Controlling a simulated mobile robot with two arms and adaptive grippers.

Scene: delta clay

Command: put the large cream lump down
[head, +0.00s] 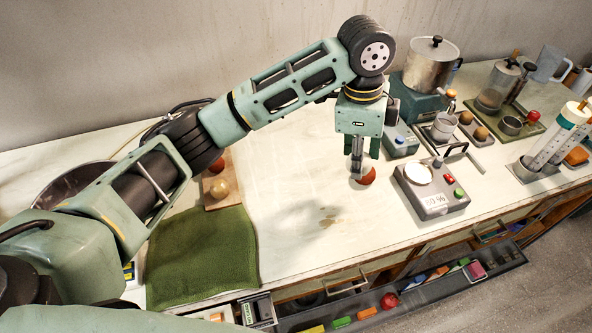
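My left arm reaches in from the left, and my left gripper (362,172) points down close to the bare middle of the table, left of the scale. A reddish-brown round lump (368,175) shows at its fingertips. I cannot tell whether the fingers grip it or it lies behind them. A cream lump (219,188) sits on a small wooden board (226,202) at the left, with a reddish lump (217,166) behind it. The gripper is well to the right of this board. My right gripper is not in view.
The grey scale (431,200) with a pale round top stands right of the gripper. Pots, jars and small devices crowd the back right. A green cloth (203,258) lies front left. The table between board and gripper is clear.

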